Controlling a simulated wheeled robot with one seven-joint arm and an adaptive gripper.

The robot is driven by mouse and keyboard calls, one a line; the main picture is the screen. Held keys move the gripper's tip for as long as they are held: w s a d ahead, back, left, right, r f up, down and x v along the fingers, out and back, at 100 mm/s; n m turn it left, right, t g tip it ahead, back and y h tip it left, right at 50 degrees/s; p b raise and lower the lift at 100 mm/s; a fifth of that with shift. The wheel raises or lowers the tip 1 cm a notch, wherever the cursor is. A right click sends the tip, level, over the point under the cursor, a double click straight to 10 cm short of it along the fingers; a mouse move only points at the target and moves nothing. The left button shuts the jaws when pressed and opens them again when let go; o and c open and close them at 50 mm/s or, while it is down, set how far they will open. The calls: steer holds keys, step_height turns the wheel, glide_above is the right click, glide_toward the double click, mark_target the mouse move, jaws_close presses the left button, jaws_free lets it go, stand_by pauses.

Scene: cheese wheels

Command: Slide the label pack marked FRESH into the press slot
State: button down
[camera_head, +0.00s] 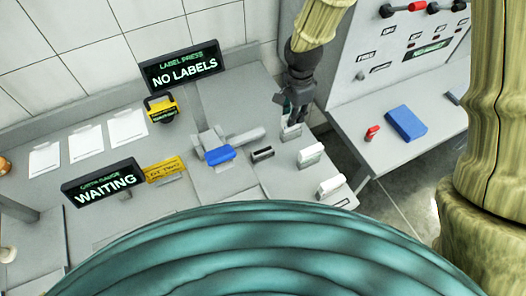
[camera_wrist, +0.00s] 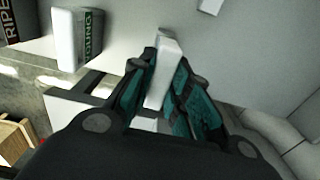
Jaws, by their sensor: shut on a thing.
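Two other white packs, near (camera_head: 310,156) and far right (camera_head: 331,186), stand on the grey top. In the wrist view one reads YOUNG (camera_wrist: 78,40) and one RIPE (camera_wrist: 18,22). A screen (camera_head: 182,68) reads LABEL PRESS, NO LABELS. The press slot cannot be clearly made out.
A second screen (camera_head: 104,183) reads WAITING. A yellow-black item (camera_head: 161,109) and white sheets (camera_head: 86,143) lie left. A blue block (camera_head: 405,123) is right.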

steer(key=shift+r+p, duration=1.1)
steer(key=shift+r, duration=0.4)
steer(key=shift+r+p, duration=1.15)
steer(key=shift+r, duration=0.2)
